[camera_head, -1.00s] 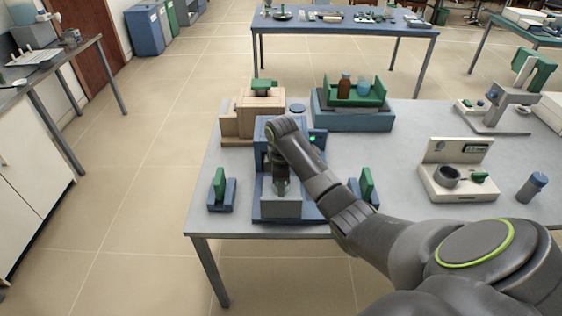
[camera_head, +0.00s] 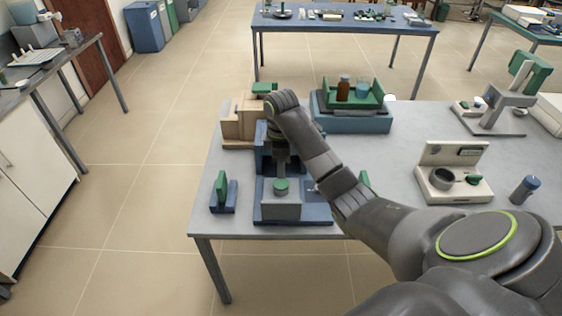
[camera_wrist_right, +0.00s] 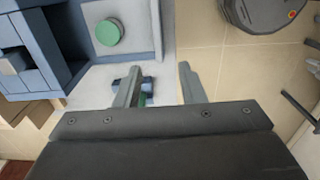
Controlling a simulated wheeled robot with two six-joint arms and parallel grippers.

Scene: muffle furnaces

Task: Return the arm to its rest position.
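My right arm reaches in from the right in the head view. Its gripper (camera_head: 281,165) points down above the front of the blue furnace (camera_head: 265,160), which the wrist partly hides. In the right wrist view the gripper (camera_wrist_right: 160,87) has its two fingers well apart with nothing held between them. A round green-topped piece (camera_head: 281,186) sits on a grey block in front of the furnace. This green top also shows in the right wrist view (camera_wrist_right: 109,32), apart from the fingers. My left gripper is not in view.
On the grey table (camera_head: 400,140), a small blue and green stand (camera_head: 222,195) is left of the furnace. A green tray (camera_head: 353,97) with bottles is behind. A beige device (camera_head: 455,170) and a blue-capped bottle (camera_head: 524,190) stand to the right. Open floor lies left.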

